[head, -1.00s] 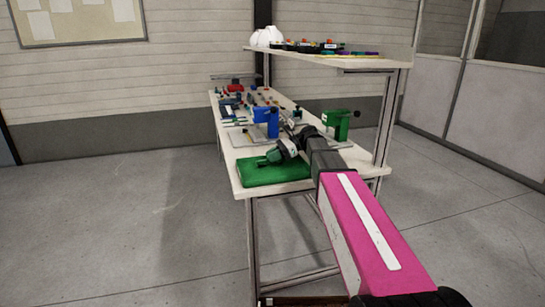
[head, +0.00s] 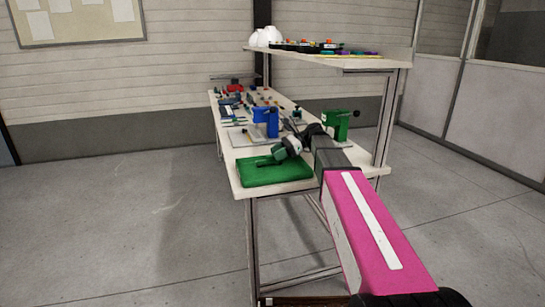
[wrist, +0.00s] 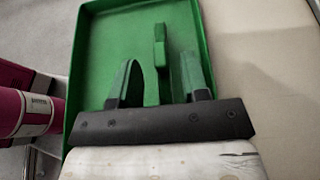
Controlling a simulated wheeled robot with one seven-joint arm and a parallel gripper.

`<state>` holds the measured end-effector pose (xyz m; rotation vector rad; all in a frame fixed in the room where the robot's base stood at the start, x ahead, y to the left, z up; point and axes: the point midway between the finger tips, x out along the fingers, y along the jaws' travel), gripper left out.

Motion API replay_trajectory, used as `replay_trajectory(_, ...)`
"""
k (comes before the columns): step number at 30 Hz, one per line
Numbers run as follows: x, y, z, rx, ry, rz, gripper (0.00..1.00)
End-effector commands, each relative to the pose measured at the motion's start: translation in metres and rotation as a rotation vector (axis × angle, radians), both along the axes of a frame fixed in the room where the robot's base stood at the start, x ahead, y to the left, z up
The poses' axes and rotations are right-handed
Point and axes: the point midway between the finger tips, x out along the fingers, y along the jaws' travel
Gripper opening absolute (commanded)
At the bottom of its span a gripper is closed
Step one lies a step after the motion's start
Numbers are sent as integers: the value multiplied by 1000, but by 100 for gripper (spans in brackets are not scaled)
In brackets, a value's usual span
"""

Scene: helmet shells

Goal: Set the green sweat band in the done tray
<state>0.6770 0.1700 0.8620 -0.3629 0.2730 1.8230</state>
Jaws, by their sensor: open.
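The green tray (head: 290,178), the only tray I see at the bench's near end, fills much of the wrist view (wrist: 84,60). A green strip-like piece, which looks like the green sweat band (wrist: 158,62), lies over the tray floor between my fingers. In the head view the band (head: 262,162) is a small green shape on the tray. My gripper (wrist: 160,66) is open, with a finger on either side of the band and a gap visible at each side. Whether the band's near end touches my gripper is hard to tell.
A blue fixture (head: 266,120) and a green fixture (head: 337,122) stand behind the tray on the bench. Many small parts lie farther back. A raised shelf (head: 330,57) with white shells (head: 268,36) overhangs the right side. The floor to the left is clear.

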Motion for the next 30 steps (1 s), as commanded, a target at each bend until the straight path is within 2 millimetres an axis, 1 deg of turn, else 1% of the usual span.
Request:
replay_trajectory(1,5,-10,4,0,-1,-2,42)
replay_trajectory(6,14,-41,18,0,-2,-1,42)
replay_trajectory(9,18,-57,25,0,0,-1,42)
replay_trajectory(13,22,-73,31,0,-1,-2,42)
replay_trajectory(19,24,-83,36,0,-1,1,42)
replay_trajectory(30,26,-84,37,0,-12,-2,42)
